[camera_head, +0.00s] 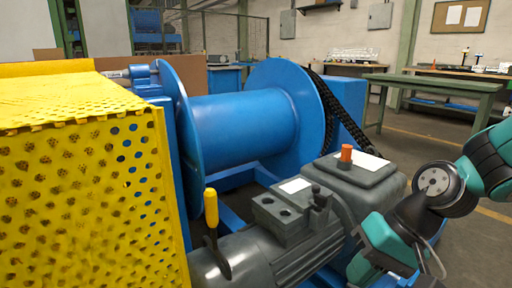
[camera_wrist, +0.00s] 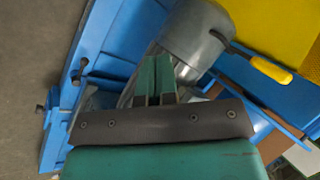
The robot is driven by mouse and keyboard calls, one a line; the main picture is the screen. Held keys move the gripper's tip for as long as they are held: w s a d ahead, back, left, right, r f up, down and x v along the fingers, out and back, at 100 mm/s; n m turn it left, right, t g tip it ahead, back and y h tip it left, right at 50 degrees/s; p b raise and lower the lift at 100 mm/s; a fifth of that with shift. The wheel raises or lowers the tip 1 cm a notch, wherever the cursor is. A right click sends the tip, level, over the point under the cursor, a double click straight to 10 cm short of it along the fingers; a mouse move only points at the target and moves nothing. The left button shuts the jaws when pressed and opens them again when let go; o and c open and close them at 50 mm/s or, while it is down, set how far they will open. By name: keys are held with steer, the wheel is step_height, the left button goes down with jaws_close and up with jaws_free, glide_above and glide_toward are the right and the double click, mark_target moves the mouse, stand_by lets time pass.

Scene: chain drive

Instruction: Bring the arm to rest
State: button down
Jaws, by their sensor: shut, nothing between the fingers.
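My gripper (camera_wrist: 155,66) is shut, with its two green fingers together and nothing between them. In the head view, my arm comes in from the right and its teal gripper body (camera_head: 378,240) hangs low beside the grey motor (camera_head: 285,250). In the wrist view, the fingers point toward the grey motor end (camera_wrist: 198,35) and the blue frame. I cannot tell how large the gap is. The fingertips are hard to make out in the head view.
A blue drum (camera_head: 240,118) with a black chain (camera_head: 345,115) stands behind the motor. A yellow perforated guard (camera_head: 85,190) fills the left. A yellow-handled tool (camera_head: 211,208) and an orange-topped part (camera_head: 346,154) stick up at the motor. Floor is open at right, before a green table (camera_head: 435,84).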

steer(key=s+a+r+n+h, duration=0.2)
steer(key=s+r+n, duration=0.5)
steer(key=s, duration=0.3)
step_height(320, 180, up, 38)
steer(key=p, duration=3.8)
steer(key=shift+s+r, duration=0.2)
steer(key=shift+s, duration=0.05)
